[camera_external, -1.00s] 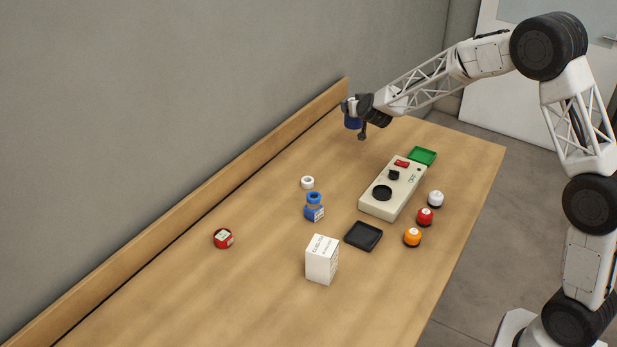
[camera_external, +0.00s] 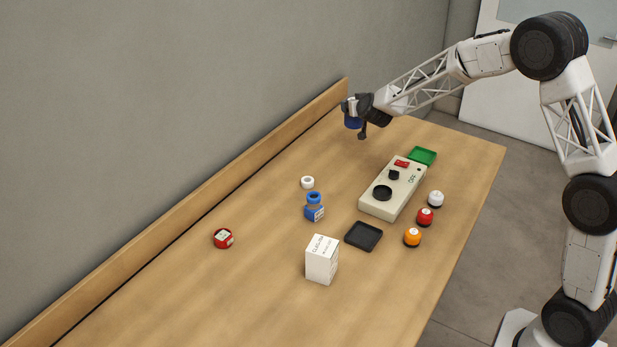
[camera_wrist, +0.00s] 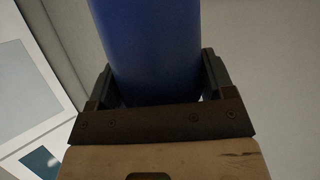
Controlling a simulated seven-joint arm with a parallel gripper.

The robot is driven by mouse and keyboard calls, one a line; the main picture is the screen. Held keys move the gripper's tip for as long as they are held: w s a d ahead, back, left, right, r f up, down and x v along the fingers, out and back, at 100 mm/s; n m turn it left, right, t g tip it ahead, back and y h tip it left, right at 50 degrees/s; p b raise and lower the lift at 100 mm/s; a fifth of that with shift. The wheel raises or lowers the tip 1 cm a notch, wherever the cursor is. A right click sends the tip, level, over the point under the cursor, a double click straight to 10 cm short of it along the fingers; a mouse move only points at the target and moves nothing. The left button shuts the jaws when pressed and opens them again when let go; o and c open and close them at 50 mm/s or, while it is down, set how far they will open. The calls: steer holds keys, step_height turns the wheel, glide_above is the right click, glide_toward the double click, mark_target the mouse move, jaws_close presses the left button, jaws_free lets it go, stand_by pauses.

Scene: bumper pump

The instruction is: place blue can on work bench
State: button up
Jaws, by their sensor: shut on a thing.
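My gripper (camera_external: 358,107) is shut on the blue can (camera_external: 352,122) above the far end of the wooden work bench (camera_external: 210,295). In the wrist view the blue can (camera_wrist: 155,50) fills the space between the two dark fingers, and its far end runs out of the frame. In the external view the can hangs at the arm's tip, partly covered by the gripper. It appears clear of the bench, though the exact height is hard to tell.
A beige control box (camera_external: 375,207), green tray (camera_external: 422,155), black tray (camera_external: 363,236), white carton (camera_external: 321,260), blue container (camera_external: 314,210), white ring (camera_external: 307,182), red round item (camera_external: 223,239) and small knobs (camera_external: 412,237) stand on the bench. A wooden ledge (camera_external: 200,200) runs along the wall.

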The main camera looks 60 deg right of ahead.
steer(key=r, duration=0.5)
steer(key=shift+a, duration=0.3)
steer(key=s+a+n+t+y, duration=0.25)
steer(key=a+n+y, duration=0.35)
steer(key=a, duration=4.1)
steer(key=s+a+n+y, duration=0.2)
steer(key=s+a, duration=0.4)
steer(key=a, duration=0.5)
steer(key=s+a+n+y, duration=0.2)
steer(key=s+a, duration=0.5)
steer(key=a, duration=0.4)
steer(key=s+a+n+y, duration=0.1)
steer(key=s+a+y, duration=0.2)
steer(key=s+a, duration=0.55)
step_height(320, 180, down, 10)
steer(key=w+a, duration=0.2)
steer(key=shift+w+a, duration=0.15)
steer(key=shift+a, duration=0.15)
steer(key=shift+w, duration=0.1)
steer(key=w+a+f, duration=0.1)
steer(key=w+a, duration=0.7)
steer(key=w, duration=0.5)
steer(key=shift+w+a+f, duration=0.15)
steer(key=shift+w, duration=0.1)
